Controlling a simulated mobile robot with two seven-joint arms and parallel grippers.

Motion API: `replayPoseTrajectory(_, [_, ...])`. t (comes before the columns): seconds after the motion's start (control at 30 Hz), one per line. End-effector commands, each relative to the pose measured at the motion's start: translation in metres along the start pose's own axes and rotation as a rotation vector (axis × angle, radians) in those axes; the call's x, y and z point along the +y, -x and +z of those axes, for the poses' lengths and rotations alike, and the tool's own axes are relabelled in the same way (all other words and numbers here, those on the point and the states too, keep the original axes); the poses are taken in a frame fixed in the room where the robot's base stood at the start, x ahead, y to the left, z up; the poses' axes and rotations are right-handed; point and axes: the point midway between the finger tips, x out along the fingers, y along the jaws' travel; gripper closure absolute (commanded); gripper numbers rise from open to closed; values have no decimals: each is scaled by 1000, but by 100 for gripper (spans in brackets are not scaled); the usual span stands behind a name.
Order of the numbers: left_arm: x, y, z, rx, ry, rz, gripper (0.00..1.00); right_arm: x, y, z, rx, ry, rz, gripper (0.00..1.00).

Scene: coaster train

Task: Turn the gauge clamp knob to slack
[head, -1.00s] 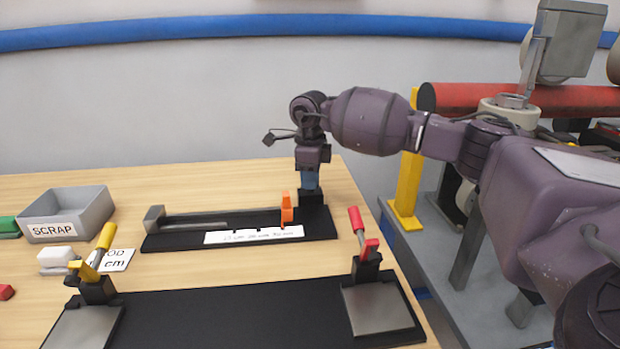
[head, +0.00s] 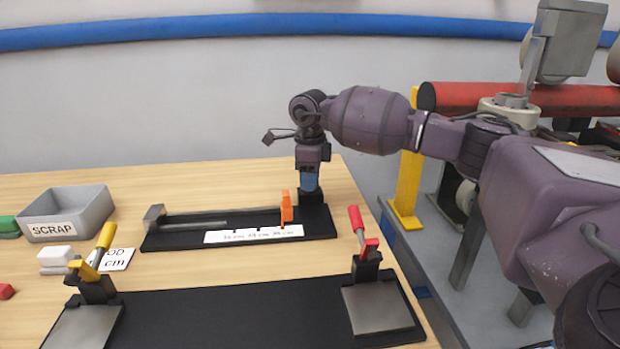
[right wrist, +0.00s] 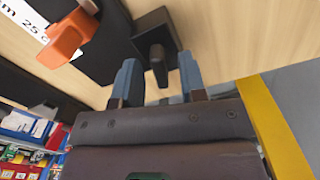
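The gauge is a long black base (head: 160,241) with a rail, an orange stop (head: 286,207) and a white printed scale strip (head: 252,235). A black clamp knob stands at its right end. In the right wrist view the knob (right wrist: 157,62) is a dark narrow bar on a square block. My right gripper (head: 309,187) points down over that end. In the right wrist view its blue fingers (right wrist: 160,82) stand apart on either side of the knob, with gaps showing on both sides. The fingertips hide much of the knob in the head view. My left gripper is out of view.
A black fixture (head: 230,315) with a red-handled clamp (head: 358,225) and a yellow-handled clamp (head: 103,245) lies in front. A grey scrap bin (head: 88,212) stands at left. A yellow post (head: 408,180) and red roller (head: 460,98) are at right, beyond the table edge.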

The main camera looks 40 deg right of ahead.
Motion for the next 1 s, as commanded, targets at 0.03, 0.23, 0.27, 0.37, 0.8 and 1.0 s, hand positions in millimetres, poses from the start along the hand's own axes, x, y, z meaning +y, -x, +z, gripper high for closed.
replayPoseTrajectory(0.03, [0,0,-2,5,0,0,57,0,6,0,-3,0,-2,62])
replayPoseTrajectory(0.23, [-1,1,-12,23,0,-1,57,0,37,0,-6,-1,-6,62])
replayPoseTrajectory(0.27, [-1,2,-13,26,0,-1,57,0,43,0,-6,-1,-6,62])
replayPoseTrajectory(0.37, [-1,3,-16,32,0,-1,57,0,62,0,-6,-1,-5,62])
replayPoseTrajectory(0.8, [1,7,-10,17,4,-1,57,0,106,0,0,0,0,62])
replayPoseTrajectory(1.0, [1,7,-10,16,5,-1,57,0,106,0,1,1,1,62])
